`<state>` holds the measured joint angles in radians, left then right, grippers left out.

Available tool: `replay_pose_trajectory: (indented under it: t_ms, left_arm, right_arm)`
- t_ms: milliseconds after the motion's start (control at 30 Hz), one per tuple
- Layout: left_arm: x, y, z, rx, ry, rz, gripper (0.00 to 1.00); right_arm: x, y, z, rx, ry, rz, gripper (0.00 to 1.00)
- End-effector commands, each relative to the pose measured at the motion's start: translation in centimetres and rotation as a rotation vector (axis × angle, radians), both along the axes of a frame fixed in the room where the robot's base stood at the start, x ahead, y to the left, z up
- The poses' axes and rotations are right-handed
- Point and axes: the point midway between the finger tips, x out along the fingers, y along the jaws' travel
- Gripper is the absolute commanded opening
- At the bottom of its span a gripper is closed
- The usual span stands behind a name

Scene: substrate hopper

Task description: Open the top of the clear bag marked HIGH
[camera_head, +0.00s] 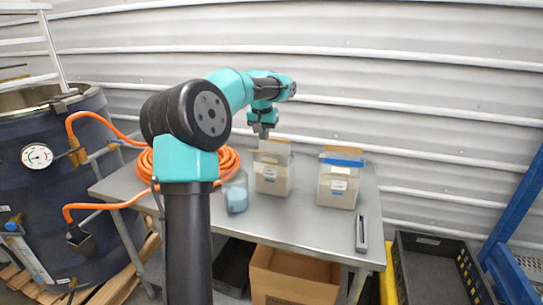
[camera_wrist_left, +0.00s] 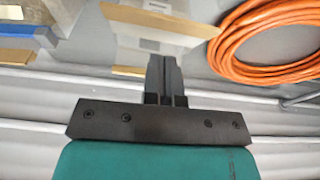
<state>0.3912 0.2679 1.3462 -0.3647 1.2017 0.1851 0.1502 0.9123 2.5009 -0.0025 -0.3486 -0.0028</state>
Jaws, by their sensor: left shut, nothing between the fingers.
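Two pale bags stand upright on the metal table. The left bag (camera_head: 272,180) has a tan top edge and a small label; the right bag (camera_head: 338,188) has a blue strip across its top. The labels are too small to read, so I cannot tell which is marked HIGH. My left gripper (camera_head: 263,135) is shut and empty, at the top of the left bag. In the left wrist view its closed fingers (camera_wrist_left: 165,60) overlap the near bag's (camera_wrist_left: 165,27) top edge; I cannot tell if they touch. My right gripper is not in view.
A dark flat tool (camera_head: 361,233) lies near the table's right edge. A cardboard box (camera_head: 293,278) sits below, and a black crate (camera_head: 432,270) right.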

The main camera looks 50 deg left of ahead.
Motion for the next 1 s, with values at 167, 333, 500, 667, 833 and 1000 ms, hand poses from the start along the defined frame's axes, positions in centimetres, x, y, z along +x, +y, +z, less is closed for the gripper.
replay_pose_trajectory:
  t_ms: [167,333,500,667,833,1000]
  left_arm:
    - [0.0,0.0,1.4,0.001,-0.001,0.000,0.00]
    - [0.0,0.0,2.7,0.001,-0.001,0.000,0.00]
    - [0.0,0.0,3.3,0.001,-0.001,0.000,0.00]
    - [0.0,0.0,3.3,0.000,0.000,0.000,0.00]
    - [0.0,0.0,3.3,0.000,0.000,0.000,0.00]
    - [0.2,-0.3,3.1,0.001,-0.010,-0.002,0.00]
  right_arm:
    - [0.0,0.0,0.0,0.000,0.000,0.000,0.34]
    - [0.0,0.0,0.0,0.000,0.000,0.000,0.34]
    - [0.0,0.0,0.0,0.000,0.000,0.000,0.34]
    - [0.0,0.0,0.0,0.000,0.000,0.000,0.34]
    - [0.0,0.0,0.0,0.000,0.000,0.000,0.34]
    - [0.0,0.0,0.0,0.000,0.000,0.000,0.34]
